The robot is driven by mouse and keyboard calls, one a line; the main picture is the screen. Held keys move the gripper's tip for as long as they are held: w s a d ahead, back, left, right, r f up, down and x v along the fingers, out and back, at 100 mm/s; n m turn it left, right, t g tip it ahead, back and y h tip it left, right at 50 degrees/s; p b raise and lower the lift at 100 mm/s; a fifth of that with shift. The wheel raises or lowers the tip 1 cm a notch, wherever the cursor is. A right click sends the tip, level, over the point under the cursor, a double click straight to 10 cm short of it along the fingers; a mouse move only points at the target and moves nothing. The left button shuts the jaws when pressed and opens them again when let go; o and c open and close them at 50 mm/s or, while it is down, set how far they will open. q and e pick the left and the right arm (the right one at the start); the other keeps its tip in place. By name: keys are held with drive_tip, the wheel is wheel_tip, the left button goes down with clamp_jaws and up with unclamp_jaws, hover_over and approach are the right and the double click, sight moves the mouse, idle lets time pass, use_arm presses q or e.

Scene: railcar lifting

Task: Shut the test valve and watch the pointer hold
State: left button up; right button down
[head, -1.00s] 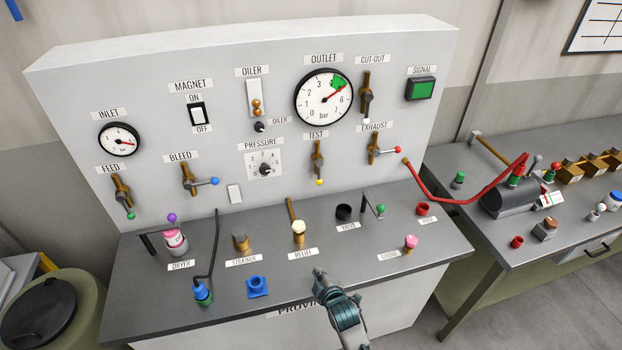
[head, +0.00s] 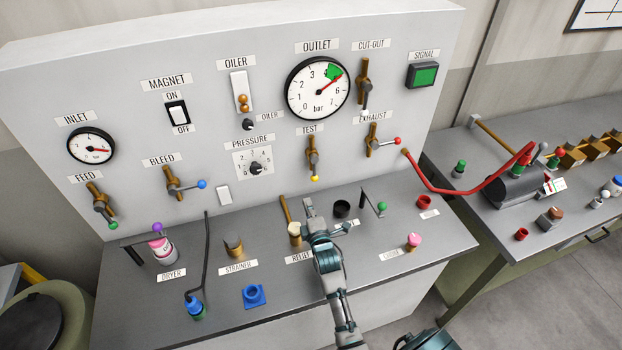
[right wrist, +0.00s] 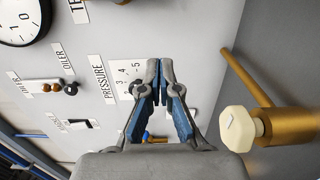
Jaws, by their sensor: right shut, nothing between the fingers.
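The test valve (head: 312,155) is on the upright panel below its label. Its lever hangs straight down, with a yellow knob (head: 315,179) at the end. Above it is the round outlet gauge (head: 318,88). Its red pointer slants up and right, with its tip at the green patch. My right gripper (head: 309,204) is shut and empty, over the bench top, below and apart from the yellow knob. In the right wrist view its closed fingertips (right wrist: 159,68) point at the panel. The outlet gauge (right wrist: 20,18) is partly cut off there. My left gripper is out of view.
The cream-topped relief fitting (head: 295,230) stands just left of my right gripper; a black ring (head: 342,209) and green-knobbed lever (head: 381,207) are to its right. The exhaust valve (head: 380,143) is right of the test valve. A red hose (head: 455,194) runs to the side bench.

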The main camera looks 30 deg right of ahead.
sight(314, 169)
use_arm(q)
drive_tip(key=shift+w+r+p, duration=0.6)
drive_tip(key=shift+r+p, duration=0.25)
use_arm(e)
drive_tip(key=w+d, duration=0.7)
drive_tip(key=w, duration=0.2)
drive_tip(key=shift+w+f, duration=0.15)
drive_tip(key=shift+w, duration=0.25)
drive_tip(key=shift+d, duration=0.15)
